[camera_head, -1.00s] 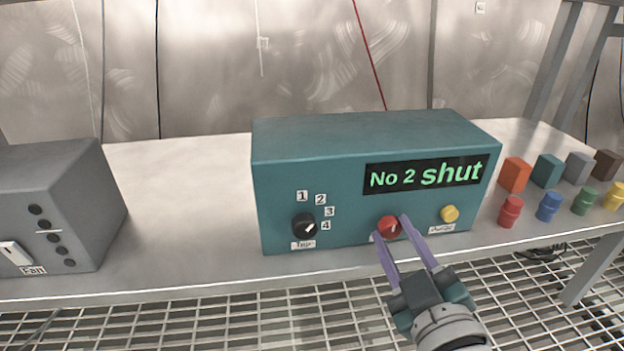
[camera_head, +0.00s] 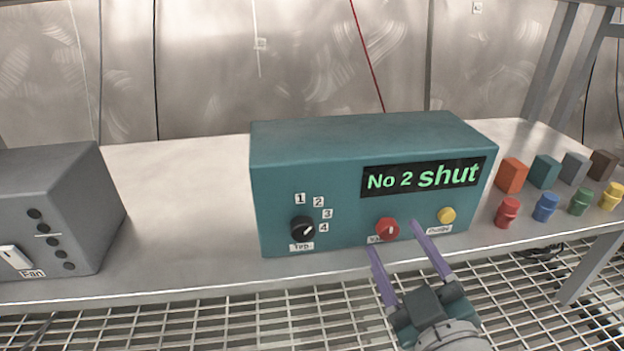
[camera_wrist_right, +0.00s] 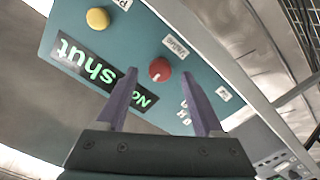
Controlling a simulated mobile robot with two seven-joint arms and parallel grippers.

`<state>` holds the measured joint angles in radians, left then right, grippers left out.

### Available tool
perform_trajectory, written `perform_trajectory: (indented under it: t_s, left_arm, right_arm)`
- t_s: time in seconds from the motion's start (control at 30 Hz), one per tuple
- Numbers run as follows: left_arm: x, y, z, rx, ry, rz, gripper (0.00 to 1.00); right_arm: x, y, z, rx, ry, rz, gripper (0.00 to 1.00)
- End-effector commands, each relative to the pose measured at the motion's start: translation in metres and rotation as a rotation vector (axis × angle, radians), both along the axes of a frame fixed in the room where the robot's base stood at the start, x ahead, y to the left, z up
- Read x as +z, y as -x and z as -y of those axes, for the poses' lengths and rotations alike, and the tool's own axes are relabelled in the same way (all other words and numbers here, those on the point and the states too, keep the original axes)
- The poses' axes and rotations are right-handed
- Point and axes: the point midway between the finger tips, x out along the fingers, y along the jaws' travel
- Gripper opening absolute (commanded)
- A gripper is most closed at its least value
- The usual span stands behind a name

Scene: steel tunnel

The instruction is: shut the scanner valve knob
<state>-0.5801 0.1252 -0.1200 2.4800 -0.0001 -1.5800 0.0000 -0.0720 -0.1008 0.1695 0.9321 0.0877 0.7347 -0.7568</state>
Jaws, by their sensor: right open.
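The teal scanner box (camera_head: 330,160) stands on the shelf, its display (camera_head: 422,176) reading "No 2 shut". The red valve knob (camera_head: 387,229) is low on its front, with its white mark roughly upright. It also shows in the right wrist view (camera_wrist_right: 160,69), beyond and between the fingers. My right gripper (camera_head: 395,238) is open and empty in front of the knob, with its purple fingers apart and clear of it. In the right wrist view the gripper (camera_wrist_right: 165,75) also holds nothing. My left gripper is not in view.
A black knob (camera_head: 303,229) with labels 1 to 4 and a yellow button (camera_head: 446,215) flank the red knob. A grey fan box (camera_head: 60,210) stands at left. Several coloured blocks and knobs (camera_head: 546,207) stand at right. The shelf (camera_head: 180,200) between the boxes is clear.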

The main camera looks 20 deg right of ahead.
Motion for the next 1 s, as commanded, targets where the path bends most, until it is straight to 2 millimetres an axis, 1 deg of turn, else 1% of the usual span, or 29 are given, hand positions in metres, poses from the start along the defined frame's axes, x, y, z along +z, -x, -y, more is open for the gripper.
perform_trajectory:
  t_s: [0.03,0.2,0.3,0.4,0.57,1.0]
  left_arm:
    - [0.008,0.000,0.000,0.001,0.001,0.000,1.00]
    - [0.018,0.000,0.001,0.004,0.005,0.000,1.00]
    - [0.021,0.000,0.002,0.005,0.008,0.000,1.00]
    - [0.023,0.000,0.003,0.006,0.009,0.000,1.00]
    - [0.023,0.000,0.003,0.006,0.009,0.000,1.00]
    - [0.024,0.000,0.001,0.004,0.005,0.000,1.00]
  right_arm:
    - [0.003,0.010,-0.003,0.001,-0.002,-0.005,0.69]
    - [0.002,0.045,-0.011,0.000,-0.001,-0.005,0.69]
    - [0.002,0.062,-0.015,0.001,-0.001,-0.003,0.69]
    - [0.001,0.073,-0.018,0.001,0.000,-0.002,0.69]
    - [0.001,0.080,-0.020,0.001,0.000,-0.001,0.69]
    - [0.002,0.080,-0.019,0.001,0.000,0.000,0.69]
